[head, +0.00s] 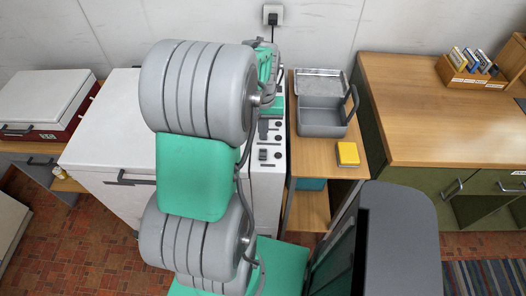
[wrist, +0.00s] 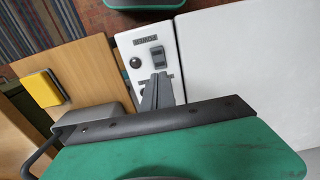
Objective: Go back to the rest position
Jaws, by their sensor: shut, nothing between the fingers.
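My gripper (wrist: 157,92) is shut with nothing between its fingers. In the wrist view its dark fingertips point at a white control panel (wrist: 133,45), just short of a dark rocker switch (wrist: 157,57) with a label beside it. I cannot tell whether they touch the panel. In the head view my gripper (head: 263,128) hangs over the same panel (head: 266,188), partly hidden by my own grey and green arm. The panel runs along the right side of a large white lidded tub (head: 105,125), whose lid is down.
Right of the panel, a wooden shelf (head: 305,165) holds an open grey metal box (head: 322,120) and a yellow block (head: 347,153). A wooden-topped cabinet (head: 440,110) stands farther right. A red and white chest (head: 45,105) is at left. A wall socket (head: 272,14) is behind.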

